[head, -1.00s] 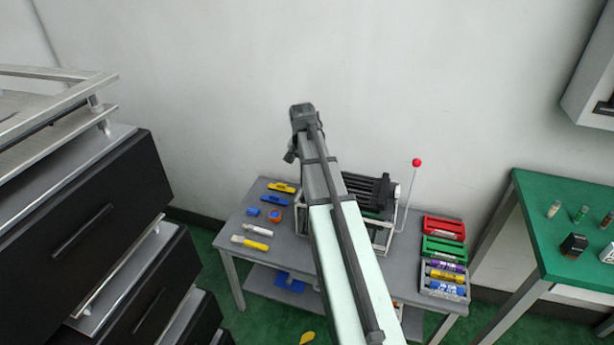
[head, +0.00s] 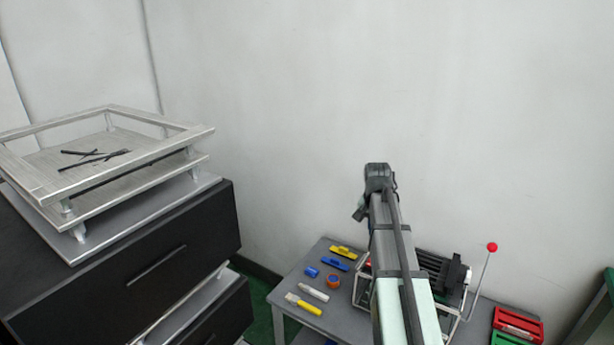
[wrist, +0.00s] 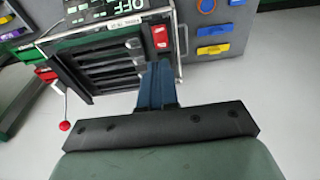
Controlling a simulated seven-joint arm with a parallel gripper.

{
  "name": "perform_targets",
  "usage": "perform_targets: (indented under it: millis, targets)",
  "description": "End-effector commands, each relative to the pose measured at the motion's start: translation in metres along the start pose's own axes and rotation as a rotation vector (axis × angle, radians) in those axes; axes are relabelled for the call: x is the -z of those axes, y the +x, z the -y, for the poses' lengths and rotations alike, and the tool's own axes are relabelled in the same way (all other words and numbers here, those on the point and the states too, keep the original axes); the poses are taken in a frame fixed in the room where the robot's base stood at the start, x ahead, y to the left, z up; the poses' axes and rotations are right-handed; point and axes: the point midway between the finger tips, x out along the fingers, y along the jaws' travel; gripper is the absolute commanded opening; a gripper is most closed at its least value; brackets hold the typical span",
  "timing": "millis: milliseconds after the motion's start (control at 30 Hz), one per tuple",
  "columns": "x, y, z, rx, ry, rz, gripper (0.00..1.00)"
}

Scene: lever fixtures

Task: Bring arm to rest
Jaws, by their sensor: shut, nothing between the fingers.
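My arm (head: 395,270) reaches up from the bottom of the head view, in front of the lever fixture. My gripper (wrist: 154,68) shows in the wrist view as two dark blue fingers, closed together and empty. Its tips overlap the near edge of the lever fixture (wrist: 105,62) in the picture; I cannot tell whether they touch. The fixture is a framed box with dark slats, an OFF panel (wrist: 128,6) and a red switch (wrist: 160,37). Its lever has a red knob (wrist: 65,126), which also shows upright on its rod in the head view (head: 492,247). My arm hides part of the fixture.
The grey table (head: 296,283) holds markers, an orange tape roll (head: 333,281) and a red tray (head: 518,323). A black drawer cabinet (head: 130,270) with a metal rack (head: 190,132) stands left. A green table (head: 608,283) shows at the right edge. The wall area above my arm is clear.

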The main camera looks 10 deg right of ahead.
Motion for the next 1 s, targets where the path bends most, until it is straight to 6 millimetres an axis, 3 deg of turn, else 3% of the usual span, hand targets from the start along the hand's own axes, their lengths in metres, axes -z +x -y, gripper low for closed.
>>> perform_targets:
  millis: [167, 367, 700, 1000]
  targets:
    - [-0.011, 0.019, 0.002, -0.007, -0.020, 0.018, 0.00]
    - [-0.045, 0.077, 0.007, -0.026, -0.087, 0.073, 0.00]
    - [-0.121, 0.178, 0.006, -0.058, -0.219, 0.180, 0.00]
    - [-0.195, 0.252, -0.005, -0.083, -0.328, 0.273, 0.00]
